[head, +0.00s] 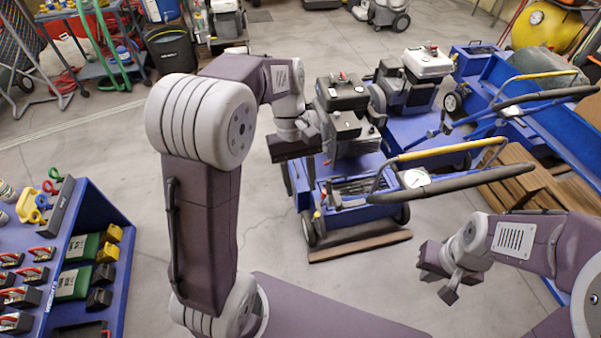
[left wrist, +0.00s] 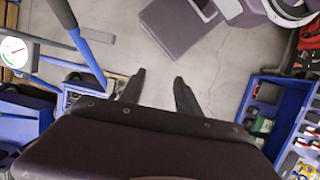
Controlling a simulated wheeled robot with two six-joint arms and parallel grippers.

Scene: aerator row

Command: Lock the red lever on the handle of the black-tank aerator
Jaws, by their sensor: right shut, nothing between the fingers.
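The black-tank aerator (head: 350,195) stands in the middle of the head view, with a black engine tank (head: 342,92) on top. Its handle (head: 480,183) has a dark grip, a yellow bar and a round white gauge; the gauge (left wrist: 14,50) also shows at the left of the left wrist view. I cannot make out the red lever on the handle. My left gripper (head: 299,174) points down beside the aerator, left of the handle. In the left wrist view its fingers (left wrist: 160,79) are apart and empty. My right gripper (head: 439,283) is shut and empty, below the handle grip.
A white-tank aerator (head: 427,62) stands behind, with another blue machine (head: 540,115) to the right. Wooden pallets (head: 530,175) lie beneath the handle's far end. A blue shelf (head: 118,225) with tools stands at the left. Floor in front of the aerator is partly clear.

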